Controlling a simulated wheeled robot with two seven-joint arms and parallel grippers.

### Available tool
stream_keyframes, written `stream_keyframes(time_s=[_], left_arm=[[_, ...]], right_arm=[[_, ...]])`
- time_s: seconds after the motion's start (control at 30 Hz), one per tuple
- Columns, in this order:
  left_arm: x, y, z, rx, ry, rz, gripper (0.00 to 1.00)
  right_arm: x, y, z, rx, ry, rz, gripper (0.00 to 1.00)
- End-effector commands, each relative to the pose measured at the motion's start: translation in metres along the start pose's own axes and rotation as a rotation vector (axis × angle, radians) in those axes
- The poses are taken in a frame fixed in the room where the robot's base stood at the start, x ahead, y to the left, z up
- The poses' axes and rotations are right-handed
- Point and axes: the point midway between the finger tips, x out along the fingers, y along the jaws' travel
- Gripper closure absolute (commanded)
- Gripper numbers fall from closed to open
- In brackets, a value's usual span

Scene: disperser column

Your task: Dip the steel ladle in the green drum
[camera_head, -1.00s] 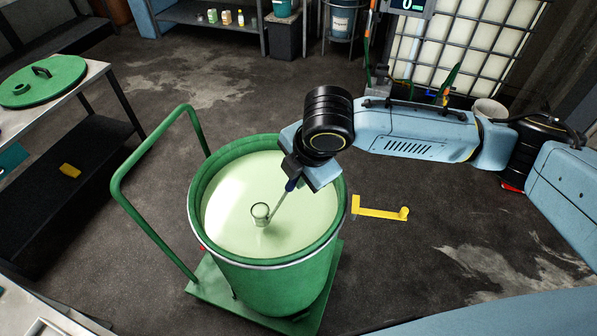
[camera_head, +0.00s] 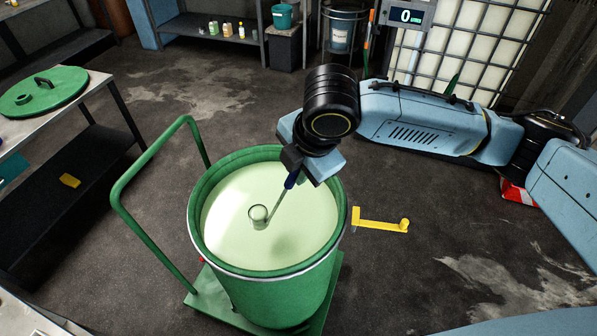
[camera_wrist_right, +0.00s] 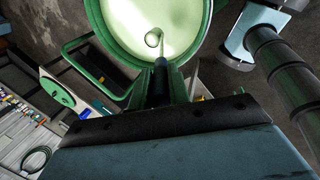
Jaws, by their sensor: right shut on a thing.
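The green drum (camera_head: 277,290) stands upright on a green trolley and is filled with pale green liquid (camera_head: 225,205). The steel ladle (camera_head: 259,214) has its cup at the surface of the liquid, near the middle of the drum. I cannot tell how deep the cup sits. Its dark blue handle rises to my right gripper (camera_head: 292,176), which is shut on it over the drum's right rim. In the right wrist view the ladle (camera_wrist_right: 155,42) reaches from the gripper (camera_wrist_right: 160,80) over the liquid. My left gripper is not in view.
The trolley's green handle (camera_head: 118,195) rises left of the drum. A bench at the left holds a green lid (camera_head: 45,92). A yellow bracket (camera_head: 380,226) shows right of the drum. A caged white tank (camera_head: 470,45) stands behind.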

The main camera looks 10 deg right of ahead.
Motion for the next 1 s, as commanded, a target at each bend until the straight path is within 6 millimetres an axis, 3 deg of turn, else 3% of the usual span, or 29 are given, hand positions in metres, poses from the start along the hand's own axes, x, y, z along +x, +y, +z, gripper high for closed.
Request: stream_keyframes(time_s=[0.7,1.0], left_arm=[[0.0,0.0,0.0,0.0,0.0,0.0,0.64],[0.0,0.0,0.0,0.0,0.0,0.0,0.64]], right_arm=[[-0.035,0.013,0.0,-0.001,0.0,0.005,1.0],[-0.039,0.014,0.0,0.0,0.0,0.003,1.0]])
